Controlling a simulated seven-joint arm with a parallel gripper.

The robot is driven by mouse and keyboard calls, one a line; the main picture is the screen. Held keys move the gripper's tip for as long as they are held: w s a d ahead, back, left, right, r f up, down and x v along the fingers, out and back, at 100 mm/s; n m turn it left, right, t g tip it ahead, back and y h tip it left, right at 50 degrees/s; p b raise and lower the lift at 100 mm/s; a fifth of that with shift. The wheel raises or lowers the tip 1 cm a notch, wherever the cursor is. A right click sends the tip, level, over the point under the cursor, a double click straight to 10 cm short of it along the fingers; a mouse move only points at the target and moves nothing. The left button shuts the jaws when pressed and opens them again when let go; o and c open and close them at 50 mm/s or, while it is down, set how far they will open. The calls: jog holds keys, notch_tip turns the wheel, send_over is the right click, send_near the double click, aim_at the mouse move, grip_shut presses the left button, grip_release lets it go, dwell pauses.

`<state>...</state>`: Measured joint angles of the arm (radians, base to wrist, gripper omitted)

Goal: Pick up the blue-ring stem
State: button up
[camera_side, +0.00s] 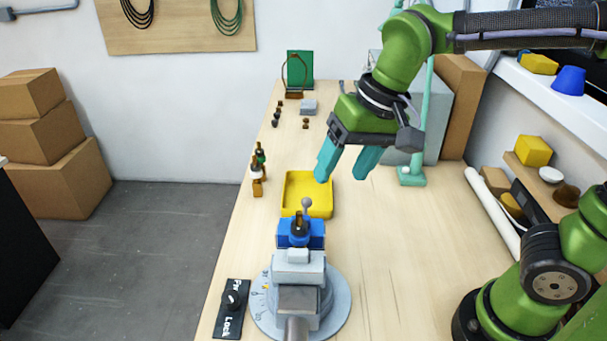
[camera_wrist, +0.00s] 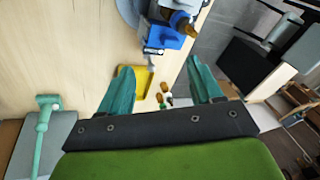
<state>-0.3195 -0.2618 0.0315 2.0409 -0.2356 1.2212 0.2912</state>
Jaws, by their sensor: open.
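My gripper (camera_side: 342,172) is open and empty, pointing down above the table behind and to the right of the yellow tray. In the wrist view its two teal fingers (camera_wrist: 160,72) are spread apart with nothing between them. Small stems stand at the table's left edge: one with a green ring (camera_side: 261,154) and one with a white ring (camera_side: 256,169), near an orange-brown block (camera_side: 257,188). A dark-topped brown piece (camera_side: 299,224) stands upright at the blue-jawed vise (camera_side: 316,233). I cannot make out a blue ring on any stem.
The yellow tray (camera_side: 332,201) looks empty. The vise stands on a round dial base (camera_side: 342,312) beside a black label plate (camera_side: 232,318). A teal post (camera_side: 413,176) and grey box stand right of my gripper. The table's right middle is clear.

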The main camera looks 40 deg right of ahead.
aim_at(299, 224)
jog(key=w+a+r+m+g+h, duration=0.25)
jog(key=a+r+m, duration=0.35)
jog(key=m, duration=0.4)
jog(key=shift+g, duration=0.35)
jog(key=f, duration=0.8)
jog(key=a+f, duration=0.1)
jog(key=f, duration=0.3)
jog(key=shift+s+a, duration=0.1)
jog(key=shift+s, duration=0.1)
jog(key=shift+w+f, duration=0.15)
jog(key=shift+f, duration=1.3)
jog(key=shift+w+f, duration=0.15)
jog(key=shift+f, duration=1.25)
grip_shut()
